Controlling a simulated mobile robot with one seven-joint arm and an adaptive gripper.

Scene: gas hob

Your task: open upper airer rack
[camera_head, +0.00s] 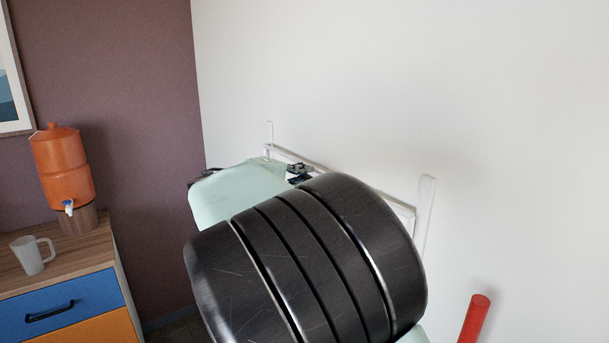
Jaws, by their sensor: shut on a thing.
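The airer rack (427,205) is a white frame mounted on the white wall. Its top rail runs from a thin left post to a wider right post. My gripper (299,171) is at the rail, left of the middle, and is shut on it. Only a small dark part of the gripper shows, and its fingertips are hard to make out. My own arm, with large black and pale green links, hides most of the rack below the rail.
A wooden-topped cabinet (75,261) with blue and orange drawers stands at the left. It bears an orange water dispenser (63,168) and a white mug (30,256). A red rod (474,318) is at the lower right. The wall above the rack is clear.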

